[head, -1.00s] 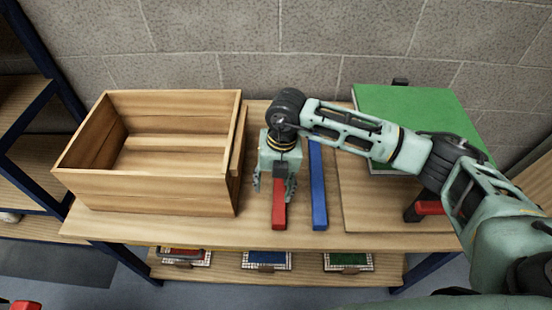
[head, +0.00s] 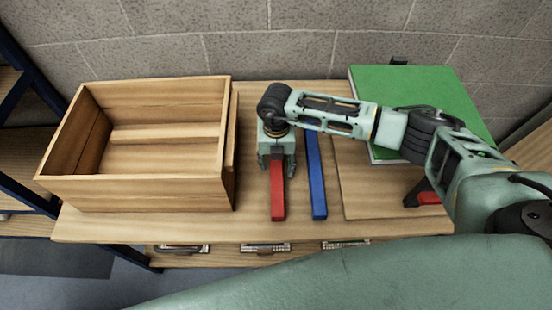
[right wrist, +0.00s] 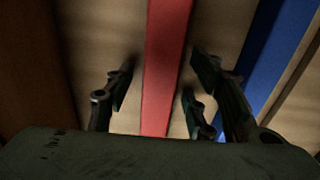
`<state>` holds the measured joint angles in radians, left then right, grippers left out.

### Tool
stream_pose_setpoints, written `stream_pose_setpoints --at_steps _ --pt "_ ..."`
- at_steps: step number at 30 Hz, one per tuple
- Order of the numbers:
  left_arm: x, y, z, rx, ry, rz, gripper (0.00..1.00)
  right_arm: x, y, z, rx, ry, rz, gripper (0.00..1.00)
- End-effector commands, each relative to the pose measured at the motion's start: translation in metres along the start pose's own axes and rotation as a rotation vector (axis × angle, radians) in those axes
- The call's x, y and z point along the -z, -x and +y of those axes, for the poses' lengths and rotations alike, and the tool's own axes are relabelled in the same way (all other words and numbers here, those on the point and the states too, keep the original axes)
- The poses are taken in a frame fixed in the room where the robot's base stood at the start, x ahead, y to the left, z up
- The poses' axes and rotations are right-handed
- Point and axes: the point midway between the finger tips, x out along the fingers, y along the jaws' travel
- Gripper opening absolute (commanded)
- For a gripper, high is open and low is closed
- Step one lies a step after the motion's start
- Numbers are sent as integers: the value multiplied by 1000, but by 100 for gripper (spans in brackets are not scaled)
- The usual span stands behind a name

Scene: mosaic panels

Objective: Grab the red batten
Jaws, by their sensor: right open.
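The red batten (head: 278,198) lies on the wooden table, its length running from the front edge toward the wall. My right gripper (head: 276,172) is over its back part, pointing down, and hides that end. In the right wrist view the red batten (right wrist: 166,60) runs between the two open fingers of my right gripper (right wrist: 164,85), with a gap on each side. A blue batten (head: 317,185) lies parallel just to the right; it also shows in the right wrist view (right wrist: 275,50). My left gripper is not in view.
An open wooden box (head: 130,192) stands on the table (head: 340,231) at the left. A green panel (head: 415,90) lies at the back right, under my right arm. A red and black object (head: 425,198) sits at the right. A stone wall is behind.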

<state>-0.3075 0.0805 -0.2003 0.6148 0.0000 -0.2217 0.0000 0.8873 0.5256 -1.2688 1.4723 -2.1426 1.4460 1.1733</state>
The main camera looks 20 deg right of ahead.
Motion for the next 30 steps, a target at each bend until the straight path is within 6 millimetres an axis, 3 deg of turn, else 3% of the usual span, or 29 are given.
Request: stream_pose_setpoints --at_steps 3,6,23,30 --pt "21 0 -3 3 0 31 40 0 -1 1 -1 1 -1 50" --pt "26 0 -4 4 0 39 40 0 -1 0 -1 1 0 50" --pt "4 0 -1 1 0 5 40 0 0 0 -1 1 0 1" --pt "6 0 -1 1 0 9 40 0 0 1 -2 1 -1 0"
